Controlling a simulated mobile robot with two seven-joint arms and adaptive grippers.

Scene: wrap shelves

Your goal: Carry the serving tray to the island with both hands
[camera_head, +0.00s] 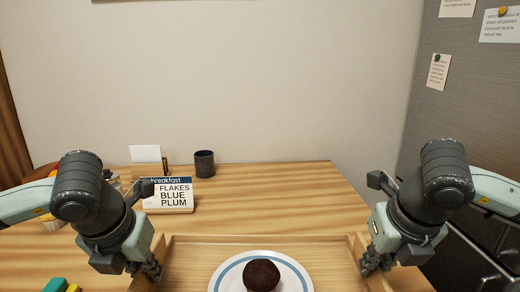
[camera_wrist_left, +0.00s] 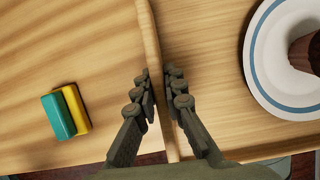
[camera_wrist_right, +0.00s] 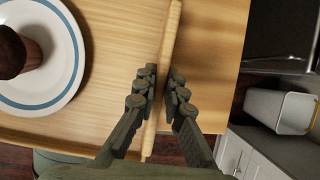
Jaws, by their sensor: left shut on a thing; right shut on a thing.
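The wooden serving tray (camera_head: 200,254) is at the bottom middle of the head view, in front of me. A white plate with a blue ring (camera_head: 226,272) lies in it, with a dark brown round item, like a muffin (camera_head: 262,275), on the plate. My left gripper (camera_head: 150,268) is shut on the tray's left wall, which runs between its fingers in the left wrist view (camera_wrist_left: 158,85). My right gripper (camera_head: 372,262) is shut on the tray's right wall, seen between the fingers in the right wrist view (camera_wrist_right: 160,85). The tray's near part is cut off in the head view.
The wooden table (camera_head: 270,190) holds a breakfast sign (camera_head: 172,194), a dark cup (camera_head: 204,163) and a white card (camera_head: 146,155). A green and yellow sponge (camera_wrist_left: 65,112) lies left of the tray. A white bin (camera_wrist_right: 278,110) stands beyond the table's right edge.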

